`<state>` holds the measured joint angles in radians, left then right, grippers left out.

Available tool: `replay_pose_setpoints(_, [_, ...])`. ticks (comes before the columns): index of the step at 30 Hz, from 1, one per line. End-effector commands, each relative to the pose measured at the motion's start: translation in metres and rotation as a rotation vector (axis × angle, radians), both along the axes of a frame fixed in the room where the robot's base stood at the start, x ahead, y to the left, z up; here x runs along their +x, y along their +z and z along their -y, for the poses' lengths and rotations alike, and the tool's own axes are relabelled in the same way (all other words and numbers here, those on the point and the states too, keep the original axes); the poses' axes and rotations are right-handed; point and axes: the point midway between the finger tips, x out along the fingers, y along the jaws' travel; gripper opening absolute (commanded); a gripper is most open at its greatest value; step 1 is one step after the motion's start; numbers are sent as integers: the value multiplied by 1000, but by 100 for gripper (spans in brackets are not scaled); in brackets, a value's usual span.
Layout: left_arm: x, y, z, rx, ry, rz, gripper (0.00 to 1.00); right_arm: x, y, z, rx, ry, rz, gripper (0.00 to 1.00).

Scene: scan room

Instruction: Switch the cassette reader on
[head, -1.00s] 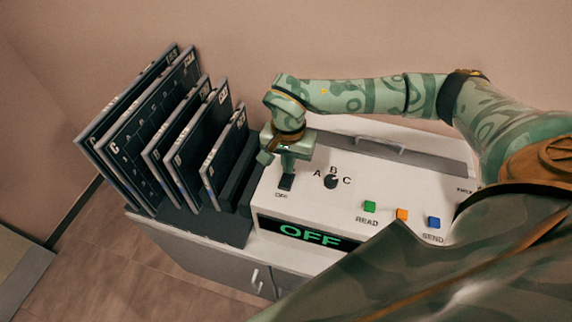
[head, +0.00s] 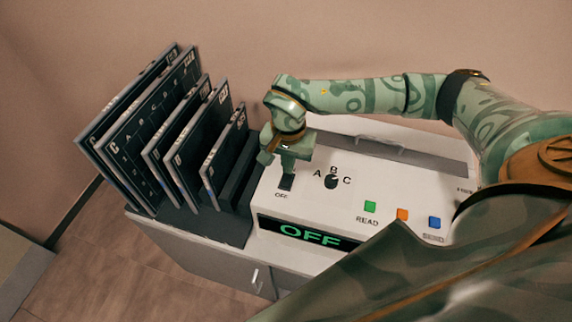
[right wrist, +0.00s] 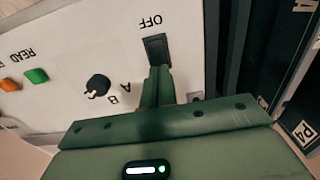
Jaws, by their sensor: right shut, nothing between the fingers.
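The cassette reader (head: 345,215) is a white console on a cabinet, with a display (head: 308,234) that reads OFF in green. Its black rocker switch (head: 286,183) sits near the left end, above an OFF label. In the right wrist view the switch (right wrist: 155,49) lies just beyond my fingertips. My right gripper (head: 288,172) is shut and empty, pointing down at the switch. Its closed fingers (right wrist: 160,70) look to be at or touching the switch's near end; I cannot tell whether they press it. My left gripper is not in view.
A black A-B-C knob (head: 331,182) stands right of the switch. Green (head: 370,207), orange (head: 402,214) and blue (head: 434,222) buttons are farther right. Several dark cassettes (head: 172,130) stand upright in a rack on the left, close to my right gripper. A wall is behind.

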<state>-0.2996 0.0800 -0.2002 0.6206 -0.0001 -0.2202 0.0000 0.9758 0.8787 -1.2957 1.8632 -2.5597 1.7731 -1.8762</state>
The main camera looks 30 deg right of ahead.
Motion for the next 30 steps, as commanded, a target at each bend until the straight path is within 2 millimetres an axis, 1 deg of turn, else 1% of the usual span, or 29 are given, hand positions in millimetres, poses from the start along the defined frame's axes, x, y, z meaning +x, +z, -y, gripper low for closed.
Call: replay_pose_setpoints(30, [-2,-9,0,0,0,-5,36,0,-16,0,0,0,-1,0])
